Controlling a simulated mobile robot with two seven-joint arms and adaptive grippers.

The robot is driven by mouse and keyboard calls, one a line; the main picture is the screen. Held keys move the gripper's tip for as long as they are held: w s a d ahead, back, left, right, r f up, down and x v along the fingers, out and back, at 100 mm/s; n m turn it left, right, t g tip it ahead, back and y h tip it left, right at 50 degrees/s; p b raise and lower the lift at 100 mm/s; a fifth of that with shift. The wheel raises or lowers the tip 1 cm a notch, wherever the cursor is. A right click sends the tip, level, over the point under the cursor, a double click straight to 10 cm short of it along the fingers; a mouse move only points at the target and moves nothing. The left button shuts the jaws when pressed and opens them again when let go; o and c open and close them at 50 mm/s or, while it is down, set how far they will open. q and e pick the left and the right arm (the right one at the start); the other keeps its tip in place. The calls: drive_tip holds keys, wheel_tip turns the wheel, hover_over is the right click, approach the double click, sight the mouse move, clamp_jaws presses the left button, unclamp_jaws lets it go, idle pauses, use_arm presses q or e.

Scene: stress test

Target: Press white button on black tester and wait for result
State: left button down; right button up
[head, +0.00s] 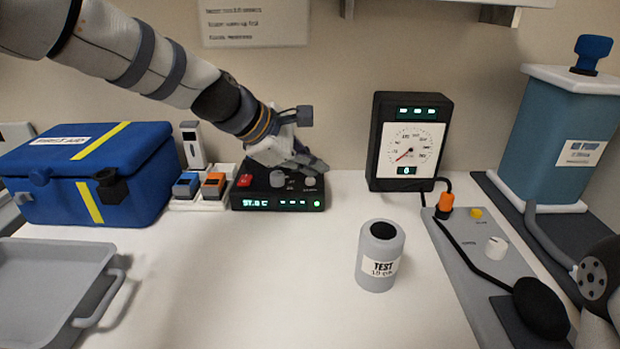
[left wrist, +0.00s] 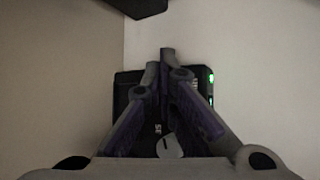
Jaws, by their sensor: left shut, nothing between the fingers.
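The black tester (head: 262,192) stands against the wall at centre left. Its front display reads about 97.0 C, with a green light at the right. On its top are a red switch (head: 245,181), a grey knob (head: 277,178) and a white button (head: 310,182). My left gripper (head: 318,167) is shut and empty, its tips over the tester's right part, just above the white button. I cannot tell whether they touch it. In the left wrist view the shut fingers (left wrist: 165,62) cover most of the tester (left wrist: 125,93).
A blue first-aid box (head: 130,170) and small meters (head: 214,183) stand left of the tester. A dial gauge (head: 408,150) is at its right. A grey TEST bottle (head: 380,258) stands in front. A grey tray (head: 50,280) is at front left.

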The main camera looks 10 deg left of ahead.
sight(312, 181)
use_arm(q)
drive_tip(key=shift+f, duration=0.5)
idle(0.8)
drive_tip(key=shift+r+p, duration=0.3)
drive_tip(key=shift+r, duration=0.6)
use_arm(e)
drive_tip(key=shift+w+r, duration=0.4)
drive_tip(key=shift+w, duration=0.05)
use_arm(q)
drive_tip(key=shift+r, duration=0.1)
wheel_tip(312, 181, up, 3)
drive_tip(key=shift+f+p, duration=0.1)
drive_tip(key=shift+p, duration=0.3)
drive_tip(key=shift+r, duration=1.1)
use_arm(e)
drive_tip(key=shift+w+r+t, duration=0.5)
drive_tip(key=shift+w+r, duration=0.25)
use_arm(q)
drive_tip(key=shift+f, duration=0.1)
